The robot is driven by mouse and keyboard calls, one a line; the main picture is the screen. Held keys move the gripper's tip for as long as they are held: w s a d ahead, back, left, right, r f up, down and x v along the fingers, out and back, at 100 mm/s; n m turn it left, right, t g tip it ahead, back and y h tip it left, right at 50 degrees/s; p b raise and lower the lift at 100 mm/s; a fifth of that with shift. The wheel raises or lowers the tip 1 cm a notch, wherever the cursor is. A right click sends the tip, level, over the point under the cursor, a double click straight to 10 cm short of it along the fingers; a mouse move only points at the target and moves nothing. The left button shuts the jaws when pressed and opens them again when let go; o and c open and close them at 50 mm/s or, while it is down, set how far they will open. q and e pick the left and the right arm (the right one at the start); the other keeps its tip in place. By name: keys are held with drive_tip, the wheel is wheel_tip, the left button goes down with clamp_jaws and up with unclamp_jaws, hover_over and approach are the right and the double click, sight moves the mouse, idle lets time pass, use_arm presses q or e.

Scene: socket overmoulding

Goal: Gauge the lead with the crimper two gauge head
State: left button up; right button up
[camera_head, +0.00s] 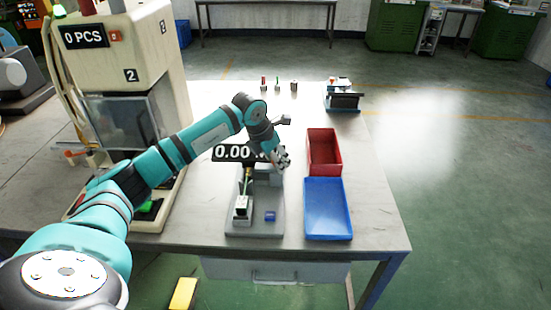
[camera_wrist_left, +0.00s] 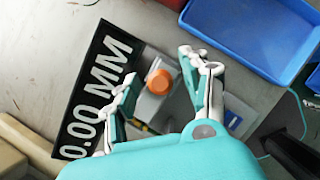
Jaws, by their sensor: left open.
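The crimper two gauge head stands on a grey base plate (camera_head: 256,228) near the table's front edge, with a black "0.00" display (camera_head: 231,152). In the left wrist view the display (camera_wrist_left: 97,90) reads 0.00 MM. A thin greenish upright piece (camera_head: 246,183), possibly the lead, rises by a small white block (camera_head: 242,207) on the base. My left gripper (camera_head: 283,160) is above the back of the gauge. In the wrist view my open left gripper (camera_wrist_left: 160,65) has its fingers on either side of an orange round knob (camera_wrist_left: 159,82); contact cannot be told. My right gripper is out of view.
A red bin (camera_head: 324,133) and a blue bin (camera_head: 345,225) stand right of the gauge. The crimping machine (camera_head: 125,50), marked 2 with "0 PCS", stands at the left. Small tools (camera_head: 277,85) and a small device (camera_head: 342,101) stand at the back. The table's right side is clear.

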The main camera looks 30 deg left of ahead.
sight(262, 164)
use_arm(q)
clamp_jaws()
idle(0.3)
drive_tip(key=s+a, duration=0.1)
drive_tip(key=a, duration=0.1)
drive_tip(key=s+a+b, duration=0.1)
drive_tip(key=a, duration=0.1)
drive_tip(key=shift+s, duration=0.2)
